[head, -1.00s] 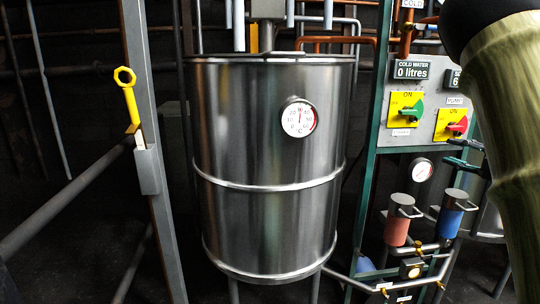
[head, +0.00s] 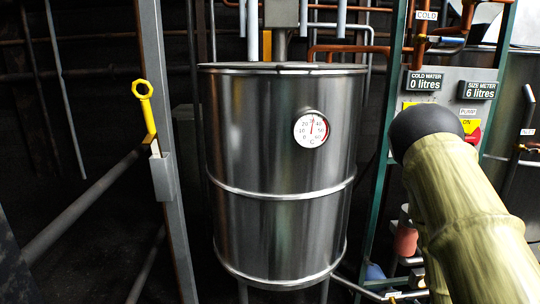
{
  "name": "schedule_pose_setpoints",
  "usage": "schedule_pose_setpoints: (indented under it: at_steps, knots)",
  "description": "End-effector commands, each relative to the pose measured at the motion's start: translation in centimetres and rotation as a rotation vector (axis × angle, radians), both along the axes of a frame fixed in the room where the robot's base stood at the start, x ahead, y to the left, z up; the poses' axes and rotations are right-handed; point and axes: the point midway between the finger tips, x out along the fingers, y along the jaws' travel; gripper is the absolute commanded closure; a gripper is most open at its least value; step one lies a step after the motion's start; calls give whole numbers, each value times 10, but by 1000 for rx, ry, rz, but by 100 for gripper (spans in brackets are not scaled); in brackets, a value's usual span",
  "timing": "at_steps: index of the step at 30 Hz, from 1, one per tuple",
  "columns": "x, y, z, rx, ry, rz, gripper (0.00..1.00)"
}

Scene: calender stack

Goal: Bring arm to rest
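A part of my arm, pale green-brown with a rounded black end, rises from the lower right in the head view. It covers much of the control panel's lower part. My gripper's fingers do not show in this view, so whether it holds anything is hidden.
A steel tank (head: 270,150) with a round temperature dial (head: 311,129) stands in the middle. A grey post (head: 168,120) with a yellow ring-ended handle (head: 144,105) is to its left. The panel's cold water display (head: 424,82) reads 0 litres. Copper pipes run behind.

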Motion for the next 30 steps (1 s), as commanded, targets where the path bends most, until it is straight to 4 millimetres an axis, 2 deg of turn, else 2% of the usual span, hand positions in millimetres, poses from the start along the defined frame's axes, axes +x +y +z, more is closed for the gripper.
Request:
schedule_pose_setpoints:
  at_steps: [1, 6, 12, 15, 21, 24, 27, 30]
  knots:
    - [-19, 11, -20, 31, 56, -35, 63]
    - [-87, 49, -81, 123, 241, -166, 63]
    - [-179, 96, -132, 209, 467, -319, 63]
    - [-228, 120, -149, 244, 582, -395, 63]
    - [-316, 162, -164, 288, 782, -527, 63]
    - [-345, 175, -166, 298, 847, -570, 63]
    - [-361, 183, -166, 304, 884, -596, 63]
    - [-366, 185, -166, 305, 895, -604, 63]
